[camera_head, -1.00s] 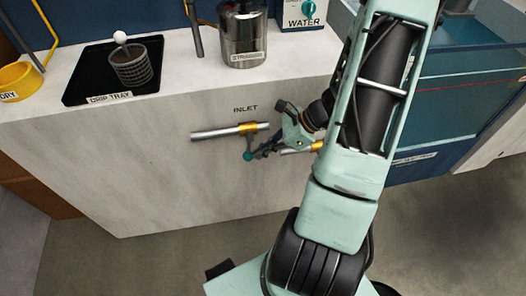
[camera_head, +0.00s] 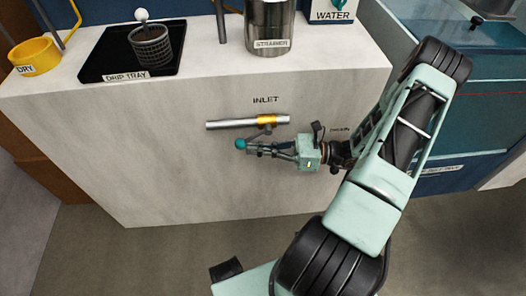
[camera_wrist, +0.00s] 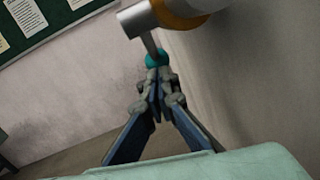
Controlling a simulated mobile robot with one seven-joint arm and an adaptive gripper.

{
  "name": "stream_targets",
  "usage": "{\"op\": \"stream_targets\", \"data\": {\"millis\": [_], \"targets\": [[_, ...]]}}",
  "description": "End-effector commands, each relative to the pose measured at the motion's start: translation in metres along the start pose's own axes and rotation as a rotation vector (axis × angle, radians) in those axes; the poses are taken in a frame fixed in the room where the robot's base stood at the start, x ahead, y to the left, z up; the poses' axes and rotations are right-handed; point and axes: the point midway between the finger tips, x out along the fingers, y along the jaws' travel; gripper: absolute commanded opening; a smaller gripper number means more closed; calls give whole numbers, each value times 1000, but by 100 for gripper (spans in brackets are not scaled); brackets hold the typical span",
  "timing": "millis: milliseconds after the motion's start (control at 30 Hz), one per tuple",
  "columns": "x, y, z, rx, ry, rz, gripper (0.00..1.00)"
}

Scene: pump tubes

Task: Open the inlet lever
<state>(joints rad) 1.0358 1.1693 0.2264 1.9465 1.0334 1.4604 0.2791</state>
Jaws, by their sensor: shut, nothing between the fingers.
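The inlet valve is a silver pipe (camera_head: 228,124) with an orange collar (camera_head: 268,119) on the front of the pale counter, under the INLET label. Its lever ends in a teal knob (camera_head: 241,143); the lever slants down and left from the collar, below the pipe. My gripper (camera_head: 253,149) is shut and empty, pointing left, with its tips right beside the knob. In the wrist view the knob (camera_wrist: 156,59) sits just beyond the closed fingertips (camera_wrist: 158,82), and seems to touch them. The pipe end (camera_wrist: 138,19) and collar (camera_wrist: 182,14) show above.
A DRAIN label shows behind my arm. The counter front left of the pipe is clear.

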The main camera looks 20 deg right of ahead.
Motion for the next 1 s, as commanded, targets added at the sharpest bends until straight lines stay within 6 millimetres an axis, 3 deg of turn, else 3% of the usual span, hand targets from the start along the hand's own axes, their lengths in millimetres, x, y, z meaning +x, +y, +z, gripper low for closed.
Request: {"op": "stream_targets", "data": {"millis": [200, 1000], "targets": [[14, 3, 8, 26, -183, 26, 0], [33, 8, 28, 24, -170, 24, 0]]}}
